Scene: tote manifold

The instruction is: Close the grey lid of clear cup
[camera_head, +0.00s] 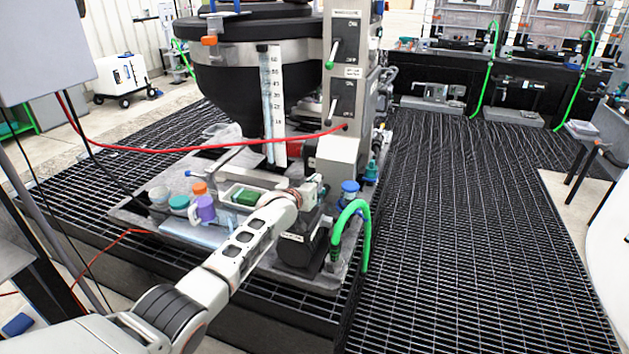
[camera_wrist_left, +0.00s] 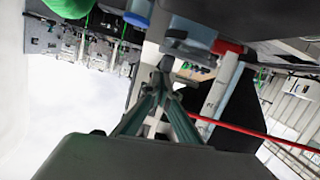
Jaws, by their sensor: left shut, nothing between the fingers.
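A small pale, see-through cup (camera_head: 158,197) stands at the left end of the row of little containers on the machine's base in the head view. It may be the clear cup; its lid is too small to make out. My left arm reaches in from the lower left, and my left gripper (camera_head: 312,189) is by the machine's front, to the right of the cups. In the left wrist view the gripper's fingertips (camera_wrist_left: 166,82) meet, shut and empty. A pale blue cylindrical part (camera_wrist_left: 190,32) with a grey piece is close beyond them. My right gripper is not in view.
A purple container (camera_head: 204,209), an orange-capped one and a teal-lidded one (camera_head: 179,203) stand beside the pale cup. A blue-topped part (camera_head: 349,190) and a green hose (camera_head: 363,225) are to the right. A red cable (camera_head: 180,150) crosses the machine. Black grating (camera_head: 460,230) on the right is clear.

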